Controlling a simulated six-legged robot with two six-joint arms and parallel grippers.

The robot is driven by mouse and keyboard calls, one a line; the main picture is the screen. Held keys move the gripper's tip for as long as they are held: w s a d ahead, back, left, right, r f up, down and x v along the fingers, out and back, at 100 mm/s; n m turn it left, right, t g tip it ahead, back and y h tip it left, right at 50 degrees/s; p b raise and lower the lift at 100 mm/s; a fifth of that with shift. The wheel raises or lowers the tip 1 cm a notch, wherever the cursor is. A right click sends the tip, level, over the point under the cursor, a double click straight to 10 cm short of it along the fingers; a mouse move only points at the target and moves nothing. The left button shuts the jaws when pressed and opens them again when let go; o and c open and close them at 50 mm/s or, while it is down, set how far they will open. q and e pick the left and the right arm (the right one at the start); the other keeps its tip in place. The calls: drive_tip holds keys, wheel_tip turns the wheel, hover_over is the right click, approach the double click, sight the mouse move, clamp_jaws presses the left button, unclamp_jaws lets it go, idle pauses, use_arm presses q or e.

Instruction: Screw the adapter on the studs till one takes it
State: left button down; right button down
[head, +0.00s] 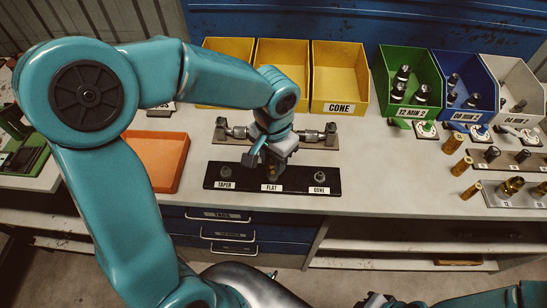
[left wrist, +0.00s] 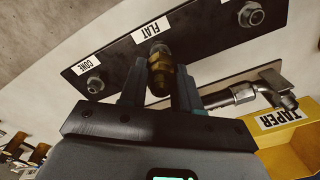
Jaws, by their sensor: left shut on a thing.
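A dark stud bar (head: 209,177) lies on the bench with studs marked TAPER, FLAT and CONE. The TAPER stud (head: 225,175) and the CONE stud (head: 319,177) stand bare. My left gripper (head: 270,163) is over the middle, FLAT stud and hides it. In the left wrist view my left gripper (left wrist: 160,88) is shut on the brass adapter (left wrist: 158,72), whose far end meets the bar at the FLAT label. How far it sits on the stud cannot be told. The bare CONE stud (left wrist: 95,85) and TAPER stud (left wrist: 251,14) show either side.
A rack with metal fittings (head: 312,136) stands close behind the bar. Yellow bins (head: 339,107), a green bin (head: 397,113) and a blue bin (head: 463,115) line the back. An orange tray (head: 155,160) is at left, brass fittings (head: 510,186) at right. The front bench strip is clear.

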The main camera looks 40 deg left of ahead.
use_arm(q)
drive_tip(key=shift+f+b, duration=0.55)
drive_tip(key=shift+f, duration=0.2)
drive_tip(key=shift+r, duration=0.1)
drive_tip(key=m, duration=0.4)
drive_tip(key=shift+d, duration=0.1)
drive_tip(key=m, duration=0.4)
drive_tip(key=shift+s+m, duration=0.1)
drive_tip(key=shift+m, duration=0.3)
drive_tip(key=m, duration=0.7)
drive_tip(key=shift+s+d, duration=0.1)
drive_tip(key=m, duration=0.7)
drive_tip(key=shift+s, duration=0.1)
drive_tip(key=m, duration=0.7)
drive_tip(key=shift+s, duration=0.1)
drive_tip(key=c, duration=1)
unclamp_jaws()
drive_tip(key=shift+o, duration=0.2)
